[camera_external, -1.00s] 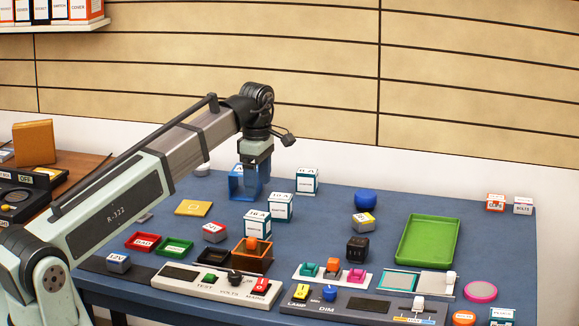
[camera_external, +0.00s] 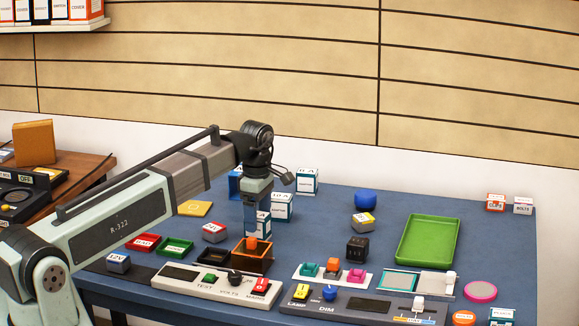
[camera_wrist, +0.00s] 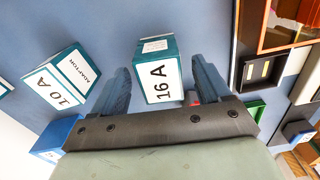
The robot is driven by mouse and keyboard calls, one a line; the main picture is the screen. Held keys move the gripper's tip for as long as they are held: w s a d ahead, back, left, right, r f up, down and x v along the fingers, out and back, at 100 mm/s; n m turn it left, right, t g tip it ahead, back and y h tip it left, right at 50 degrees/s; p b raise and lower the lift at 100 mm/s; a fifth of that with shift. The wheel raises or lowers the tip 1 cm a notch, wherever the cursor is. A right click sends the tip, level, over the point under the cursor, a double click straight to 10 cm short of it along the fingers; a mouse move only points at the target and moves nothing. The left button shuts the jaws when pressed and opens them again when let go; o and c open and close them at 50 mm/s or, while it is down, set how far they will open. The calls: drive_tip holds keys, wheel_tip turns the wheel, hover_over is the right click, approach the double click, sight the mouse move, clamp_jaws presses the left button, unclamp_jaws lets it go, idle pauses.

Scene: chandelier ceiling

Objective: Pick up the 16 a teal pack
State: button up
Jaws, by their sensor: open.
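The 16 A teal pack (camera_wrist: 161,72) is a white and teal box. In the wrist view it stands between my two open fingers, with its "16 A" face toward the camera; whether either finger touches it I cannot tell. In the external view my gripper (camera_external: 258,222) is down over the pack (camera_external: 264,227) and partly hides it. My gripper also shows in the wrist view (camera_wrist: 163,85), open around the pack. A similar 10 A pack (camera_wrist: 63,80) stands to the left in the wrist view, outside the fingers.
The 10 A pack (camera_external: 282,207) and another teal-white pack (camera_external: 306,181) stand close behind. A blue holder (camera_external: 235,182) is behind my wrist. The green tray (camera_external: 428,242) is further right.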

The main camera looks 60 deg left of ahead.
drive_tip(key=shift+f, duration=1.6)
drive_tip(key=c, duration=1.1)
drive_tip(key=shift+o, duration=0.2)
